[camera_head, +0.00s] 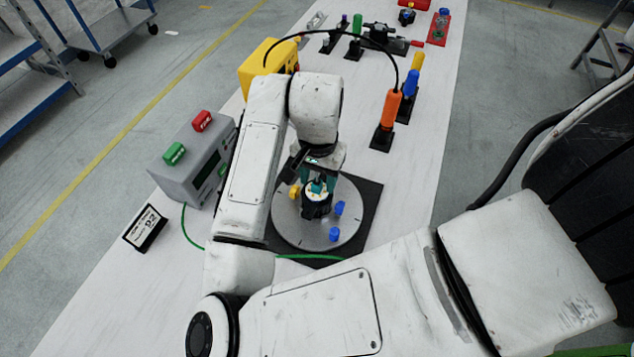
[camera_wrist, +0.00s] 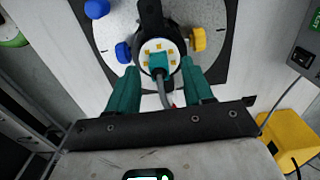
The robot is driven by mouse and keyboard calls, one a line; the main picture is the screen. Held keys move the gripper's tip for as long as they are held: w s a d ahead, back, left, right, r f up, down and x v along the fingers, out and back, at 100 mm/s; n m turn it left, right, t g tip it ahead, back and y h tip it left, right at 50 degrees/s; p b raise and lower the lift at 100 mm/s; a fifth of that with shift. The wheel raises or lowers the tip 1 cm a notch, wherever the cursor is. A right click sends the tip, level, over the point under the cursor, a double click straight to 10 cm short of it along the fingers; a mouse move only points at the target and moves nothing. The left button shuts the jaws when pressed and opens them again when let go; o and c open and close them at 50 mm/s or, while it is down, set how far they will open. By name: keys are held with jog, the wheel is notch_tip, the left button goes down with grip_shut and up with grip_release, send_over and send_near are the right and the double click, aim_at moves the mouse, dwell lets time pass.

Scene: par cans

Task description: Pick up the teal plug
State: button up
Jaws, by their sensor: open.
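The teal plug (camera_wrist: 158,62) sits in the middle of the white face of a black par can (camera_wrist: 151,18), and a grey cable runs from it toward my wrist. In the head view the par can (camera_head: 316,209) stands on a round grey plate (camera_head: 291,231). My gripper (camera_wrist: 159,74) is open, with one teal finger on each side of the plug and a visible gap to each. In the head view my gripper (camera_head: 318,181) is above the can, and the plug between the fingers is partly hidden.
Blue knobs (camera_head: 334,234) and a yellow knob (camera_head: 294,191) surround the can. A grey box (camera_head: 193,165) with red and green buttons stands left. A yellow box (camera_head: 259,67) stands behind, and an orange handle (camera_head: 389,110) stands upright at the right.

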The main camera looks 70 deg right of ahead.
jog(key=shift+f, duration=0.3)
jog(key=shift+c, duration=0.4)
grip_shut()
